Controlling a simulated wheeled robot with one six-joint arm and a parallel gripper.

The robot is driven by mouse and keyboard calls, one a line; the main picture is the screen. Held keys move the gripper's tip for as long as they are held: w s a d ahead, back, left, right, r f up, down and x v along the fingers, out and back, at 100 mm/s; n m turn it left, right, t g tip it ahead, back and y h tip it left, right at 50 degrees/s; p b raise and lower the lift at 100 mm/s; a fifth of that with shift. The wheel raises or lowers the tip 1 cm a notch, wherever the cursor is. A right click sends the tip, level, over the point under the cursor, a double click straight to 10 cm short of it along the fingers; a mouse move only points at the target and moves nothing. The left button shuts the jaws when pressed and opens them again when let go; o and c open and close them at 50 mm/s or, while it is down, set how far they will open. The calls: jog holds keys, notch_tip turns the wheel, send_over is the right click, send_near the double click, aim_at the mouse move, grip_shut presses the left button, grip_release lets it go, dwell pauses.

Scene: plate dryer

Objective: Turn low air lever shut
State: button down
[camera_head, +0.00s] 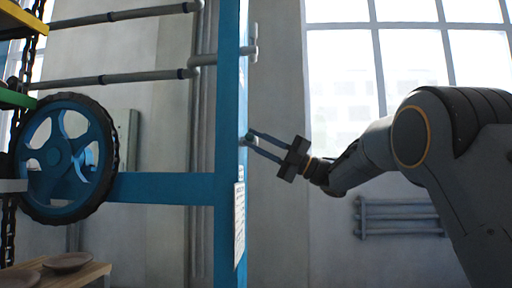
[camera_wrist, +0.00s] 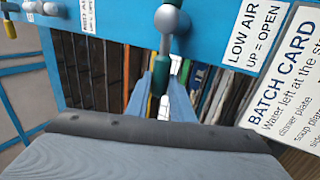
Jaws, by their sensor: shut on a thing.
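The low air lever (camera_wrist: 166,45) has a grey round pivot, a pale rod and a teal grip, and it points down in the wrist view. Beside it, the low air label (camera_wrist: 255,35) reads "LOW AIR UP = OPEN". My gripper (camera_wrist: 162,80) is shut on the teal grip, with a blue finger on each side. In the head view my gripper (camera_head: 249,142) reaches the right side of the blue post, where only a small bit of the lever shows. The fingers partly hide the lever's lower end.
A batch card (camera_wrist: 290,90) hangs right of the lever. Other small levers (camera_wrist: 45,8) are at the upper left of the wrist view. The blue post (camera_head: 228,120) stands close to my gripper. A spoked wheel (camera_head: 66,158) and plates (camera_head: 68,262) are farther left.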

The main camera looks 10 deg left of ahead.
jog(key=shift+f, duration=0.1)
dwell(0.4)
jog(key=c, duration=1.6)
grip_release()
jog(key=shift+o, duration=0.2)
jog(key=v, duration=0.7)
jog(key=shift+d+f, duration=0.2)
jog(key=shift+d, duration=0.15)
